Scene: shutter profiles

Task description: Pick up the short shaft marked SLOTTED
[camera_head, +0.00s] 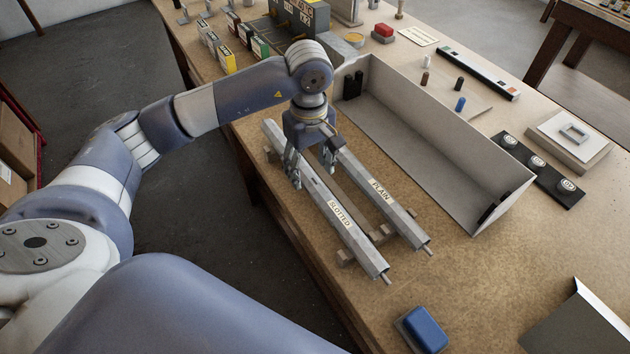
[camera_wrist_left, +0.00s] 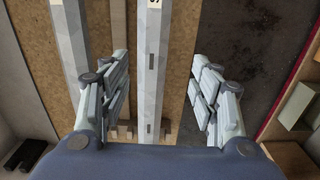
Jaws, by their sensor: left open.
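The grey angular shaft marked SLOTTED (camera_head: 354,235) lies on wooden supports on the bench, with small slots along its top. The shaft marked PLAIN (camera_head: 399,213) lies parallel on its right. My left gripper (camera_head: 312,174) is open above the far half of the SLOTTED shaft. In the left wrist view, this shaft (camera_wrist_left: 151,90) runs between the spread fingers (camera_wrist_left: 159,64), with a gap on each side. The PLAIN shaft (camera_wrist_left: 71,40) is outside the left finger there. The far stretch of the SLOTTED shaft is partly hidden by my gripper in the head view.
A long open grey tray (camera_head: 425,150) stands right of the shafts. A blue block (camera_head: 426,328) is near the bench's front edge. Several small boxes (camera_head: 222,52) stand at the back left. A black strip with round labelled pieces (camera_head: 540,168) is at right.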

